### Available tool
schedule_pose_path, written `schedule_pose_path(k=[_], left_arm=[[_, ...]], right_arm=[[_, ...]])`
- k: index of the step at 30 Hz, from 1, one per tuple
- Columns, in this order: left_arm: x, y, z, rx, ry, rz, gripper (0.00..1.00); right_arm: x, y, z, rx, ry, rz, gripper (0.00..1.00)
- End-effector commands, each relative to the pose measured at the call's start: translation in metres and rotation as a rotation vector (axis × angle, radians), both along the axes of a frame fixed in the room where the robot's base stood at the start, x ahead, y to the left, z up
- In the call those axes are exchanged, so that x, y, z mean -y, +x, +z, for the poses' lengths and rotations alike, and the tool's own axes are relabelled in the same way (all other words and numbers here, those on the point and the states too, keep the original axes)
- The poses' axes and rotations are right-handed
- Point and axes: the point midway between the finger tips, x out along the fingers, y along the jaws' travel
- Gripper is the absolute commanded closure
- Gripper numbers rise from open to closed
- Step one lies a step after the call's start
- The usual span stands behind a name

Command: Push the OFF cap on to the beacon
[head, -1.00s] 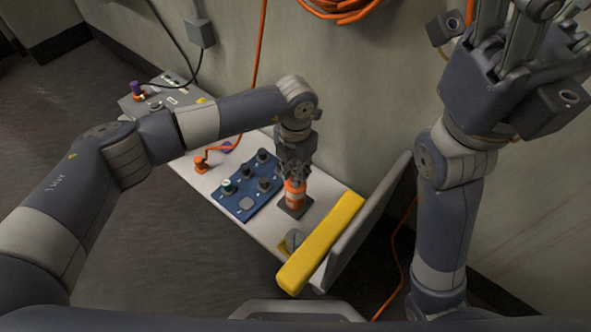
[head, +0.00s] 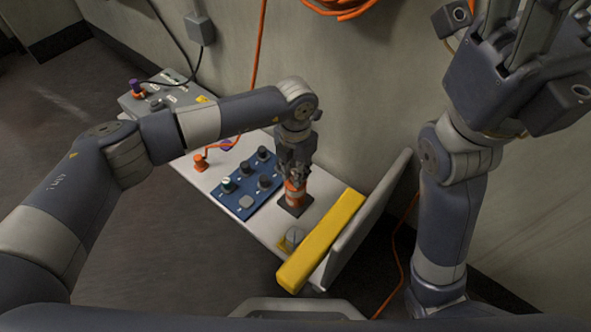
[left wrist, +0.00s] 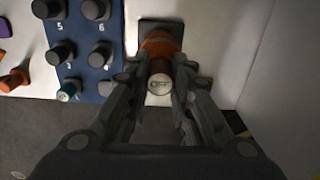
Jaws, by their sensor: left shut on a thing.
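The beacon (head: 294,198), orange with a pale band, stands on a dark square base on the white bench. It also shows in the left wrist view (left wrist: 160,45), beyond the fingers. The OFF cap (left wrist: 159,85), a round pale disc marked OFF, sits between my left fingertips, in line with the beacon; in the head view the fingers hide it. My left gripper (head: 296,176) points down over the beacon, shut on the cap. Whether the cap is seated cannot be told. My right gripper (head: 530,40) is raised at the upper right, its fingers cut off by the frame.
A blue panel with several dark knobs (head: 245,190) lies left of the beacon. A yellow bar (head: 320,243) and an upright grey panel (head: 372,218) stand to its right. An orange plug (head: 200,162) and a grey box (head: 160,95) are farther left. The wall is close behind.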

Motion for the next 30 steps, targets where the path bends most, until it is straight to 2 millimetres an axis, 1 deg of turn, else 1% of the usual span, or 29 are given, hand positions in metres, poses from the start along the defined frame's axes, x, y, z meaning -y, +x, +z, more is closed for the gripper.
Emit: schedule_pose_path(k=[1,2,3,4,5,14,17,20,27,30], left_arm=[[0.0,0.0,0.0,0.0,0.0,0.0,1.0],[0.0,0.0,0.0,0.0,0.0,0.0,0.75],[0.0,0.0,0.0,0.0,0.0,0.0,0.66],[0.0,0.0,0.0,0.0,0.0,0.0,0.59],[0.0,0.0,0.0,0.0,0.0,0.0,0.56],[0.0,0.0,0.0,0.0,0.0,0.0,0.56],[0.0,0.001,0.006,0.002,-0.001,0.0,0.56],[0.0,0.001,0.019,0.003,-0.002,0.0,0.56],[0.0,0.001,0.07,0.005,-0.001,-0.001,0.56],[0.0,0.001,0.089,0.004,-0.001,-0.001,0.56]], right_arm=[[0.0,0.001,-0.001,-0.003,0.0,0.0,0.41],[0.0,0.002,-0.001,-0.005,0.001,0.0,0.41],[0.0,0.002,-0.001,-0.007,0.0,0.0,0.41],[0.0,0.003,-0.001,-0.009,-0.001,0.0,0.41],[0.0,0.003,-0.002,-0.01,0.0,0.0,0.41],[0.0,0.005,-0.002,-0.014,0.003,0.001,0.41],[0.0,0.004,-0.001,-0.01,0.003,0.001,0.41],[0.0,0.003,-0.001,-0.01,0.002,0.001,0.41],[0.0,0.003,-0.001,-0.009,0.001,0.0,0.41],[0.0,0.003,-0.001,-0.009,0.001,0.0,0.41]])
